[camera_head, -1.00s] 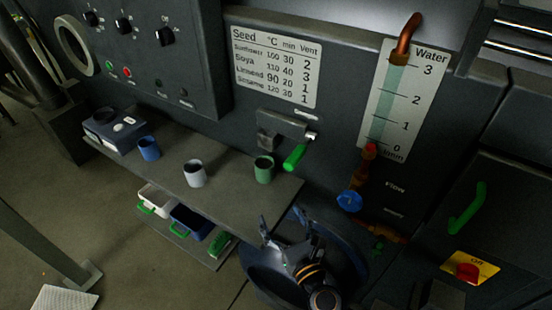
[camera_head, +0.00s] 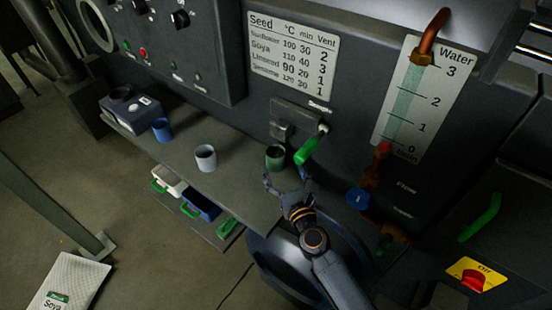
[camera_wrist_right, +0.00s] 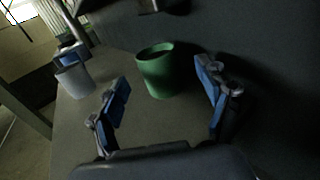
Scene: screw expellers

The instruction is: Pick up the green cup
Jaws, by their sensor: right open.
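The green cup (camera_head: 276,157) stands upright at the right end of the grey shelf (camera_head: 240,190), just below a green-handled lever. My right gripper (camera_head: 286,182) is open at the shelf's front right edge, just in front of the cup. In the right wrist view, the green cup (camera_wrist_right: 164,72) stands ahead, between and beyond the two blue-padded fingertips of my right gripper (camera_wrist_right: 165,92). Nothing is between the fingers. My left gripper is not in view.
A white cup (camera_head: 206,158) and a blue cup (camera_head: 162,130) stand left on the shelf, beside a dark box (camera_head: 130,110). The green-handled lever (camera_head: 307,150) sticks out close to the green cup's right. Small green-handled bins (camera_head: 200,205) sit below.

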